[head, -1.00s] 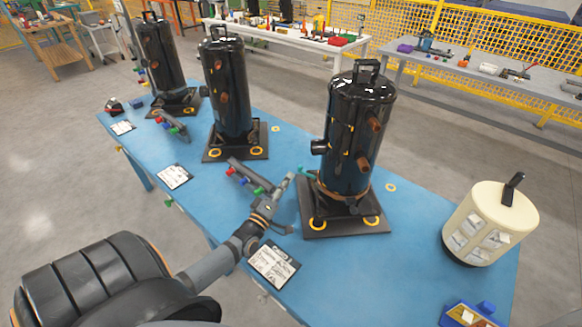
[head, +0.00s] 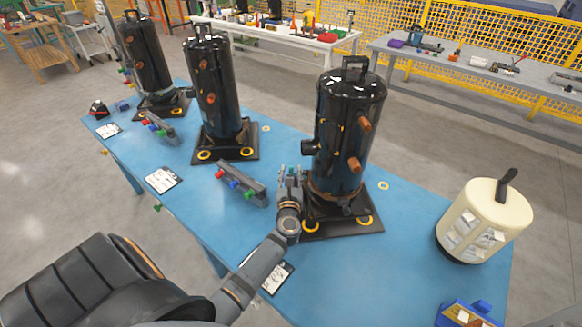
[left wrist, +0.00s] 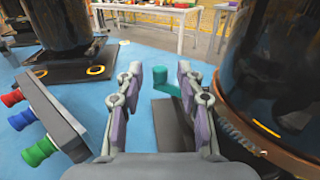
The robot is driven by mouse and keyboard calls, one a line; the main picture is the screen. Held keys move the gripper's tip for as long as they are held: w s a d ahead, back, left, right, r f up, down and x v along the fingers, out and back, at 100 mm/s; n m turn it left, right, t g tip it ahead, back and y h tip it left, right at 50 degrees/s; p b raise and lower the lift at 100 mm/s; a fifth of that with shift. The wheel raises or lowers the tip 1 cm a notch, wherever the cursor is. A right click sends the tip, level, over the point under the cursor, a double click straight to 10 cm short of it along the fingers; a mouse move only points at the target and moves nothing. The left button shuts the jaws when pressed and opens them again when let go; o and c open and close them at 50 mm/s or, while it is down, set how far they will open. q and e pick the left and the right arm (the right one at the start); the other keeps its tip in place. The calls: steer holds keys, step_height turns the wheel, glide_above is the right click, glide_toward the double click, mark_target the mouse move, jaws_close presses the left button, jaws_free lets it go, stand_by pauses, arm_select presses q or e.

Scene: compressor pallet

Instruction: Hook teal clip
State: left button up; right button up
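The teal clip (left wrist: 166,82) shows in the left wrist view, just beyond and between my left gripper's fingertips, close to the dark base of the nearest compressor. In the head view I cannot make it out behind my gripper. My left gripper (head: 290,172) is beside the lower left of the nearest black compressor (head: 345,125). In the left wrist view the left gripper (left wrist: 158,75) is open, its two fingers apart, with nothing clearly held. Whether the fingers flank the clip or stop short of it I cannot tell. My right gripper is not in view.
A grey rack (head: 240,183) with red, blue and green pieces lies left of my gripper. A second compressor (head: 213,90) stands behind it. A cream canister (head: 483,222) stands at the right of the blue table (head: 405,235). A white card (head: 277,275) lies by my arm.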

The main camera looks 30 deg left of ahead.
arm_select(q)
steer(key=shift+x, duration=1.1)
steer(key=shift+c, duration=0.4)
jaws_close()
